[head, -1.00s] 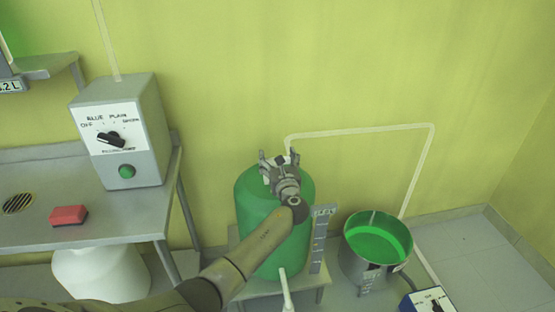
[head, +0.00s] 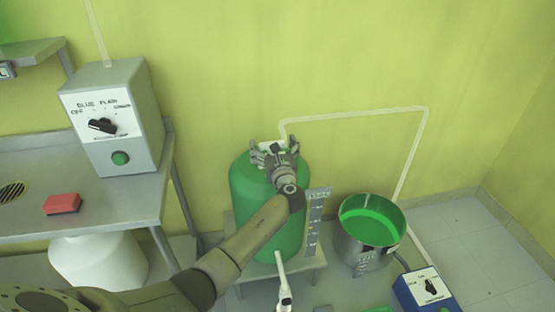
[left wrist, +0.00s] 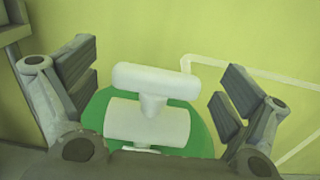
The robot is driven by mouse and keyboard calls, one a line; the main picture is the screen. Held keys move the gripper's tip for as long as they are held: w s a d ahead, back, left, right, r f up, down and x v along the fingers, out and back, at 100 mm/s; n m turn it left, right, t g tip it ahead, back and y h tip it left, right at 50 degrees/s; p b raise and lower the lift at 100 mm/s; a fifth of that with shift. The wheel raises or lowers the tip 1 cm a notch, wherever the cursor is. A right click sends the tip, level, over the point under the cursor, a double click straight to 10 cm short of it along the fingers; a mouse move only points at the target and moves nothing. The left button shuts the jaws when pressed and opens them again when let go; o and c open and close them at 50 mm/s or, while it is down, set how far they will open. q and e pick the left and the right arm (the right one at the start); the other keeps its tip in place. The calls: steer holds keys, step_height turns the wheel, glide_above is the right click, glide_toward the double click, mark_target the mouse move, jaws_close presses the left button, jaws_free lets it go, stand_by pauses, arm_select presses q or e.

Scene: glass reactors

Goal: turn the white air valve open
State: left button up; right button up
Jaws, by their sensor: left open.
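The white air valve (left wrist: 155,82) sits on top of the green tank (head: 253,200). In the left wrist view its T-shaped handle is above a thick white body, with the green tank top behind it. My left gripper (head: 275,150) is at the tank top in the head view, its fingers spread. In the left wrist view one finger is on each side of the handle, with gaps, so nothing is held. In the head view the gripper hides most of the valve. My right gripper is not in view.
A white pipe (head: 355,113) runs along the wall from behind the tank. A steel bucket of green liquid (head: 367,258) stands to the right, with a blue control box (head: 427,290) by it. At left, a grey pump box (head: 110,118) and a red block (head: 62,204) are on a metal table.

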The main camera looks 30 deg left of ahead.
arm_select(q)
steer(key=v, duration=1)
steer(key=shift+s+d, duration=0.1)
steer(key=shift+s, duration=0.05)
steer(key=s+f+n+g+h+p, duration=0.1)
steer(key=s+f+h, duration=0.1)
steer(key=f, duration=0.7)
steer(key=s+f+n+g+h, duration=0.2)
steer(key=f, duration=0.7)
steer(key=s+d+f+n+g+h+p, duration=0.1)
steer(key=s+f+n+g+h, duration=0.15)
steer(key=s+f, duration=0.6)
steer(key=s+d+f+n+g+h, duration=0.1)
steer(key=s+f+n+g, duration=0.3)
steer(key=f, duration=0.7)
steer(key=s+f+n+g+h, duration=0.1)
steer(key=s+f+n, duration=0.4)
steer(key=s, duration=0.8)
steer(key=s+d+f+n+g+h+p, duration=0.1)
steer(key=s+f+n, duration=0.4)
steer(key=s, duration=0.8)
steer(key=s+d+f+n+g+h, duration=0.1)
steer(key=s+f+n, duration=0.4)
steer(key=s, duration=0.8)
steer(key=shift+d+f+n+g+p, duration=0.2)
steer(key=shift+f+n+g+p, duration=0.2)
steer(key=shift+n, duration=0.35)
steer(key=shift+s+h, duration=0.1)
steer(key=shift+h, duration=0.15)
